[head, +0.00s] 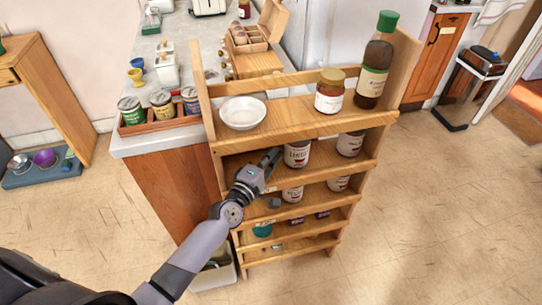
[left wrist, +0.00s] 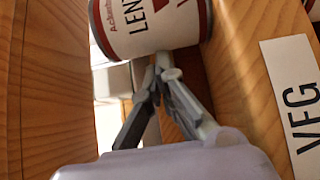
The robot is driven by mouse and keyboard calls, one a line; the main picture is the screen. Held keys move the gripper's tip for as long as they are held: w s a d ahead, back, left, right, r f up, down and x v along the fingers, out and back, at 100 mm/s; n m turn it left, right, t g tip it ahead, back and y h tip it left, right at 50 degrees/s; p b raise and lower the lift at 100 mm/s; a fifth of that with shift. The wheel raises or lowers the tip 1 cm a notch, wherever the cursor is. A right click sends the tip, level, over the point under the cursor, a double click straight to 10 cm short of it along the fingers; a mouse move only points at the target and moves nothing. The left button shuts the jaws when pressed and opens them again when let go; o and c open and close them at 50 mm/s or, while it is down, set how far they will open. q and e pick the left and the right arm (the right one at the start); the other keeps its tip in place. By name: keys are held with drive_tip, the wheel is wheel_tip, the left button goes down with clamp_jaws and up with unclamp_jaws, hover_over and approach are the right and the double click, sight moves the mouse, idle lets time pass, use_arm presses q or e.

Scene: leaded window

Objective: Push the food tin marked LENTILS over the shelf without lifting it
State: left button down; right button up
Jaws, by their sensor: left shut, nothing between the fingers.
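The food tin marked LENTILS (left wrist: 150,28), white with red bands, fills the top of the left wrist view, its label partly cut off. In the head view the tin (head: 297,155) stands on the second shelf board from the top (head: 233,168) of the wooden rack. My left gripper (head: 275,156) reaches in from the left, shut and empty, with its fingertips right by the tin's left side. In the left wrist view the gripper (left wrist: 163,66) is at the tin's lower edge; I cannot tell whether it touches. My right gripper is not in view.
Another tin (head: 350,144) stands to the right on the same board. Above are a white bowl (head: 242,112), a jar (head: 330,92) and a dark bottle (head: 375,68). More tins (head: 292,194) stand below. A VEG label (left wrist: 302,112) is on the wood.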

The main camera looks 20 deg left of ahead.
sight(302, 149)
use_arm(q)
drive_tip(key=w+d, duration=0.1)
drive_tip(key=d, duration=0.1)
drive_tip(key=w+d, duration=0.2)
drive_tip(key=d, duration=0.1)
drive_tip(key=w+d, duration=0.2)
drive_tip(key=shift+d, duration=0.25)
drive_tip(key=shift+s, duration=0.1)
